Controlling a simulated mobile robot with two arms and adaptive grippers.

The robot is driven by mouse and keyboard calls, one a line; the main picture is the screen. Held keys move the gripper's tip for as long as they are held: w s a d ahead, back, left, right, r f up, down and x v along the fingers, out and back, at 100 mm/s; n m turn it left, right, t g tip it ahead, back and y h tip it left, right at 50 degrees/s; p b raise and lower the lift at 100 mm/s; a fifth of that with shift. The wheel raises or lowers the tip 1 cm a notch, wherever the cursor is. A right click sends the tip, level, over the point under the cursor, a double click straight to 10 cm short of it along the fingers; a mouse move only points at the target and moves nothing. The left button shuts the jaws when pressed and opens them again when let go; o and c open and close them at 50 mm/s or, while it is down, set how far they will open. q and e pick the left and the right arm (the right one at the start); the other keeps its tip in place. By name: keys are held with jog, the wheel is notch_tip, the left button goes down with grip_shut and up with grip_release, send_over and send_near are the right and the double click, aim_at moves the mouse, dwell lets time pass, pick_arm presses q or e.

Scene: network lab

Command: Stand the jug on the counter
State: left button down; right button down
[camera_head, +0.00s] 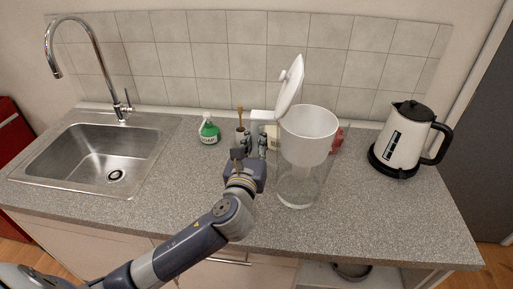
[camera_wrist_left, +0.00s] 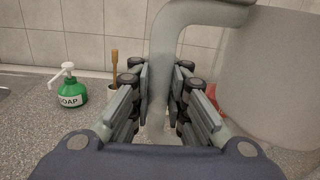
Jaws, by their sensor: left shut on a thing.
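The jug (camera_head: 303,160) is a clear pitcher with a white inner funnel and a white lid (camera_head: 291,86) that stands open. It is upright, over the middle of the counter (camera_head: 215,190). I cannot tell whether its base touches the counter or hangs just above it. My left gripper (camera_head: 255,146) is at the jug's left side, shut on its handle (camera_head: 263,116). In the left wrist view, the handle (camera_wrist_left: 170,45) runs down between the fingers (camera_wrist_left: 158,95), and the pale jug body (camera_wrist_left: 262,75) fills the right. My right gripper is not in view.
A sink (camera_head: 98,155) with a tap is at the left. A green soap bottle (camera_head: 209,130) and a cup with a brush (camera_head: 240,125) stand behind the gripper. A red object (camera_head: 338,140) is partly hidden behind the jug. A kettle (camera_head: 402,140) stands at the right. The front counter is clear.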

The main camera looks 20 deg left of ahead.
aim_at(255, 154)
pick_arm(q)
notch_tip(255, 154, down, 2)
jog(key=shift+f, duration=0.25)
jog(key=c, duration=2)
grip_release()
jog(key=shift+f, duration=0.35)
jog(key=o, duration=0.4)
jog(key=shift+s, duration=0.1)
jog(key=shift+o, duration=0.2)
jog(key=shift+r, duration=0.1)
jog(key=shift+s+r, duration=0.1)
